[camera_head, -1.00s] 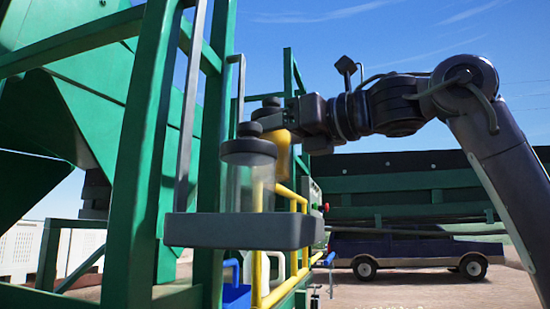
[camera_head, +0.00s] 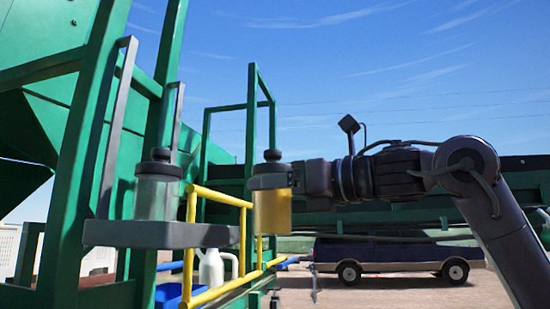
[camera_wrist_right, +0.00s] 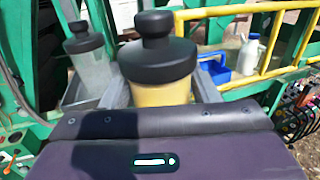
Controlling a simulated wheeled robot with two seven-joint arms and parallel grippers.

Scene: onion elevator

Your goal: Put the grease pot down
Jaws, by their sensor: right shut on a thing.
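The grease pot (camera_head: 271,212), a clear pot with yellow contents and a black knobbed lid, hangs upright in the air in the head view. My right gripper (camera_head: 282,180) is shut on it just below the lid. In the right wrist view the pot (camera_wrist_right: 160,94) stands between the two grey fingers of the right gripper (camera_wrist_right: 161,88). A second, clear pot (camera_head: 156,198) with a black lid stands on a grey shelf (camera_head: 150,238), left of the held pot and apart from it. My left gripper is not in view.
Yellow rails (camera_head: 222,199) run behind and below the held pot. A blue bin (camera_wrist_right: 214,66) and a white bottle (camera_wrist_right: 248,54) sit beyond them. The green machine frame (camera_head: 72,150) rises at left. A dark van (camera_head: 400,252) stands far behind.

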